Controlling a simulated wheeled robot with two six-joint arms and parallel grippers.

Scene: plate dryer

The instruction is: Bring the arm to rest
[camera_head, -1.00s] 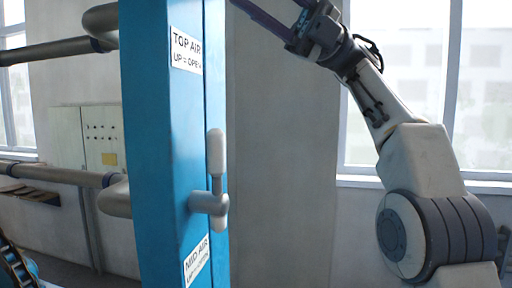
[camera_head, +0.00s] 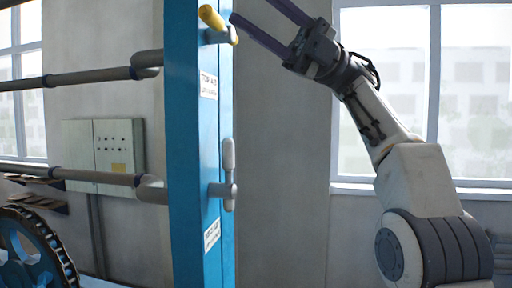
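My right arm (camera_head: 418,180) is raised on the right side of the head view, bent up and to the left. My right gripper (camera_head: 254,10) is at the top middle, its two dark fingers spread apart with nothing between them. One fingertip appears close to the yellow-tipped handle (camera_head: 212,18) on the blue post (camera_head: 183,150); I cannot tell the gap in depth. The other finger runs up to the top edge of the picture. My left gripper is not in view.
A grey handle (camera_head: 229,155) sticks out lower on the post. Grey pipes (camera_head: 95,72) run left from it. A grey control box (camera_head: 118,143) hangs on the wall behind. A blue wheel (camera_head: 25,262) is at lower left. Windows (camera_head: 480,75) are behind my arm.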

